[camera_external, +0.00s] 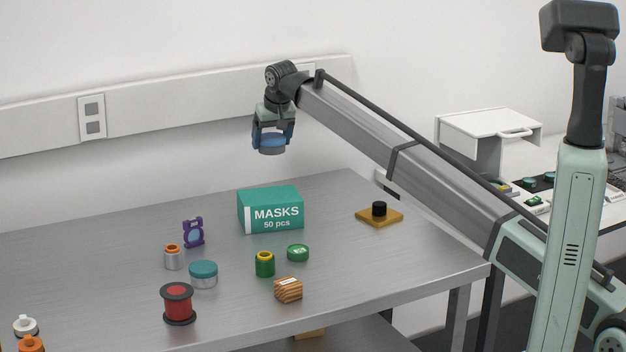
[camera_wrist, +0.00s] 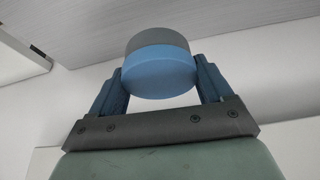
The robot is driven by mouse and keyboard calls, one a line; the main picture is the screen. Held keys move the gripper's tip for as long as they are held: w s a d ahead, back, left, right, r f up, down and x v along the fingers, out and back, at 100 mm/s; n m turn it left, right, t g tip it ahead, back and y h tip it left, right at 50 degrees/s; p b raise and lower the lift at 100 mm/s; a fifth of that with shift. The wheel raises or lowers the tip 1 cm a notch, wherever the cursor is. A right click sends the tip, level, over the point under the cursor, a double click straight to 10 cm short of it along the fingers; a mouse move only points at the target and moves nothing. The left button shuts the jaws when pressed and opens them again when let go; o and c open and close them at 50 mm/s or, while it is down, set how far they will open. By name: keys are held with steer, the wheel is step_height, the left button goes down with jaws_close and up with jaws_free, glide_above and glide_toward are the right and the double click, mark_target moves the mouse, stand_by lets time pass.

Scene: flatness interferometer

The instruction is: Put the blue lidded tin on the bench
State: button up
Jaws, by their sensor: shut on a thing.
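The blue lidded tin (camera_external: 271,147) is a short round tin with a blue lid and a grey body. My gripper (camera_external: 272,138) is shut on it and holds it high above the back of the metal bench (camera_external: 110,256), well clear of the surface. In the wrist view the tin (camera_wrist: 160,68) sits between the two fingers of my gripper (camera_wrist: 160,80), with the blue lid nearer the palm and the grey part away from it.
On the bench stand a green masks box (camera_external: 270,211), a yellow block with black knob (camera_external: 379,214), a teal-lidded tin (camera_external: 203,275), a red spool (camera_external: 178,304), a wooden block (camera_external: 288,289) and several small items. The bench's left-back and right-front areas are clear.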

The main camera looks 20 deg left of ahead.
steer(key=w+d+m+h, duration=0.5)
steer(key=w+d+m, duration=0.8)
steer(key=w+d, duration=2)
steer(key=shift+t, duration=0.4)
steer(key=shift+w+a+f, duration=0.25)
steer(key=shift+a+f, duration=0.1)
steer(key=shift+f, duration=2.3)
steer(key=shift+w+a+f, duration=0.3)
steer(key=shift+a+f, duration=0.1)
steer(key=shift+f, duration=2.3)
steer(key=shift+w+a+f, duration=0.25)
steer(key=shift+a+f, duration=0.1)
steer(key=shift+f, duration=2.3)
steer(key=shift+f, duration=0.1)
steer(key=o, duration=1)
steer(key=shift+o, duration=0.2)
steer(key=v, duration=1.2)
